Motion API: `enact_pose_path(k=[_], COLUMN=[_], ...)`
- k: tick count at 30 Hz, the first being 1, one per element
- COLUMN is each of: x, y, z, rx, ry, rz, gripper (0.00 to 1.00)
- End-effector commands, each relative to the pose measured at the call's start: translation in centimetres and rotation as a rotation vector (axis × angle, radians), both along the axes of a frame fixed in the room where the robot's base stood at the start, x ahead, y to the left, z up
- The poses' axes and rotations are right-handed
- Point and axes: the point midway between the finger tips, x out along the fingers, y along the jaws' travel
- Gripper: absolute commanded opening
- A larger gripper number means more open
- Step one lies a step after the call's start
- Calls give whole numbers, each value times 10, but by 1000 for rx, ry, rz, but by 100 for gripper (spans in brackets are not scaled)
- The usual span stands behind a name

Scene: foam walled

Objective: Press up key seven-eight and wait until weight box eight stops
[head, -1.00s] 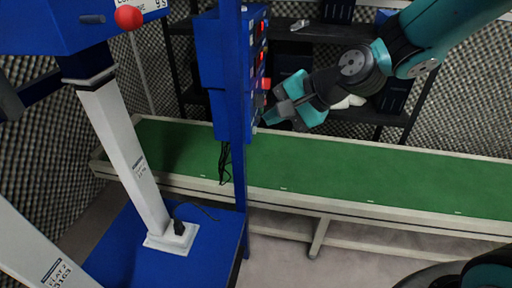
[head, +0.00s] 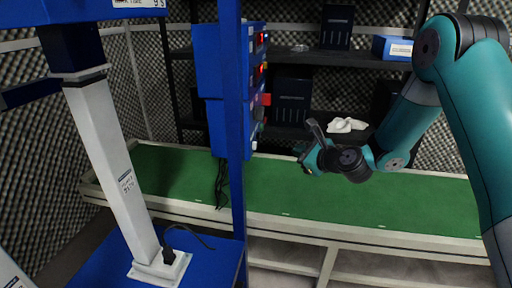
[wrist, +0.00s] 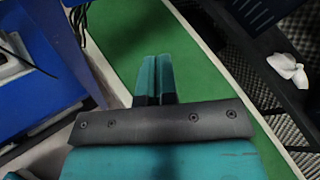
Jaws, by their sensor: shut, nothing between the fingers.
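A blue control box (head: 213,95) is fixed to a blue post, left of centre in the head view. Its key face (head: 258,90) is seen almost edge-on, with red lit displays and a red part sticking out. Key labels cannot be read, so the up key seven-eight cannot be picked out. My gripper (head: 303,162) is right of and below the key face, apart from it, over the green belt (head: 350,200). In the wrist view my gripper (wrist: 157,64) is shut and empty, fingers side by side. I cannot identify weight box eight.
Dark shelves behind the belt hold dark boxes (head: 292,100), a blue box (head: 393,48) and a white crumpled cloth (head: 346,125). A white column (head: 120,175) stands on a blue base at left. Black cables hang below the control box.

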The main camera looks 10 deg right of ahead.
Motion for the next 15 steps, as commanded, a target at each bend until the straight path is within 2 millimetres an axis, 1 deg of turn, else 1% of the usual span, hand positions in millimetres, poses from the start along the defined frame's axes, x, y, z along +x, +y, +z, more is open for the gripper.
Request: enact_pose_path(k=[5,15], x=[5,23], y=[13,58], z=[2,4], rx=[-1,-1], ry=[1,0], rz=[4,6], gripper=[0,0])
